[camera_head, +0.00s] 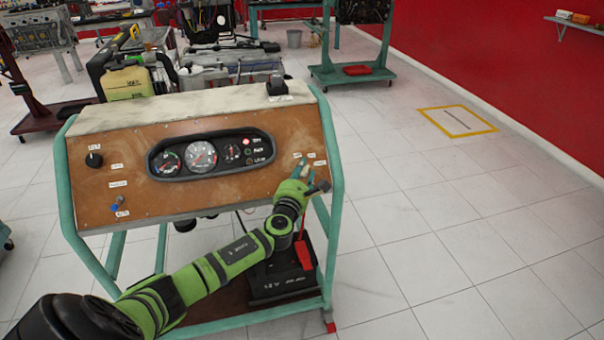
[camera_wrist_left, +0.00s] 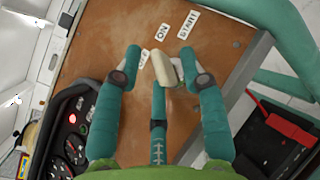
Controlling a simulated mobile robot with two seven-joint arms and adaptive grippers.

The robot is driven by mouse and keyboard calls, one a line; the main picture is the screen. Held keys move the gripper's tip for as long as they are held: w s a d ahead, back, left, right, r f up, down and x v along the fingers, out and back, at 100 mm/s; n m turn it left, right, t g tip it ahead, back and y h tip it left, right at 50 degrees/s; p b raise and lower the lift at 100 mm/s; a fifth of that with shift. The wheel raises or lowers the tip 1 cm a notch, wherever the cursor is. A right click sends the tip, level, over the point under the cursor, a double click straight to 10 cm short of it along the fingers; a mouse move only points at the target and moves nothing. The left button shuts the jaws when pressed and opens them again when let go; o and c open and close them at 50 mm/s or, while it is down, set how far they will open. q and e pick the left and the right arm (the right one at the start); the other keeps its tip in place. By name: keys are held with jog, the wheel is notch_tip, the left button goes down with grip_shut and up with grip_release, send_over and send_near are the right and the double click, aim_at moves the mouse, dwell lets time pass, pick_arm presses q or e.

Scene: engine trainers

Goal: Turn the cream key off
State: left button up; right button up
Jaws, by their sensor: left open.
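The cream key (camera_wrist_left: 162,70) stands out of the brown panel (camera_wrist_left: 110,35) in the left wrist view. It sits between the fingertips of my left gripper (camera_wrist_left: 164,62), which is open around it. A gap shows on the key's left; the right fingertip is close beside it, and I cannot tell if they touch. The ON label (camera_wrist_left: 162,34) and START label (camera_wrist_left: 188,24) are beyond the key; another label is partly hidden by it. In the head view my left gripper (camera_head: 302,172) is at the panel's right end and largely hides the key.
The gauge cluster (camera_head: 210,155) is mid-panel, left of the gripper. A black knob (camera_head: 94,160) and a blue-tipped switch (camera_head: 116,206) are at the left. The trainer's teal frame (camera_head: 331,150) runs close to the right. A black battery (camera_head: 285,278) is below. The floor at right is clear.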

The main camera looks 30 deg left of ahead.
pick_arm(q)
grip_shut()
jog(key=shift+f, duration=0.1)
jog(key=n+y+b, duration=0.3)
jog(key=n, duration=0.1)
jog(key=shift+d+f+g+y, duration=0.2)
jog(key=shift+f+g+y, duration=0.1)
jog(key=shift+g, duration=0.1)
jog(key=n+g+y+b, duration=0.1)
jog(key=n+b, duration=0.1)
jog(key=n+g+y+b, duration=0.1)
jog(key=n+y, duration=0.1)
jog(key=n, duration=0.1)
jog(key=shift+w+d+y+b, duration=0.15)
jog(key=shift+y+b, duration=0.15)
jog(key=shift+b, duration=0.1)
jog(key=shift+r+n+g+y+b, duration=0.1)
jog(key=shift+n+g+y+b, duration=0.6)
jog(key=shift+n, duration=0.6)
